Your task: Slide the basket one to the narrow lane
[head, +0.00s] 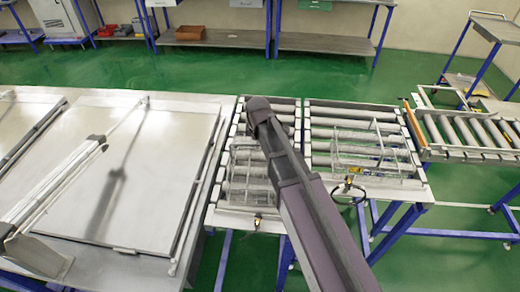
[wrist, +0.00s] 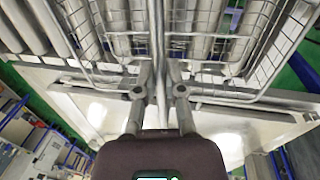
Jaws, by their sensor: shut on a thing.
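Two wire baskets stand on roller lanes in the head view. One wire basket (head: 245,172) is on the left roller lane (head: 231,214), partly hidden behind my arm. The other wire basket (head: 372,152) is on the right roller lane (head: 350,112). No label shows which is basket one. In the wrist view, my gripper (wrist: 160,82) is shut on a metal bar of a wire basket (wrist: 105,45), with basket mesh on both sides. My fingertips are hidden behind my arm in the head view. The left lane looks narrower than the right lane.
A large flat metal panel (head: 120,165) with a bar across it lies left of the lanes. A further roller conveyor (head: 470,130) stands at the right, with an orange bar (head: 415,122) at its near end. A black-rimmed handwheel (head: 349,189) is on the right lane's front edge.

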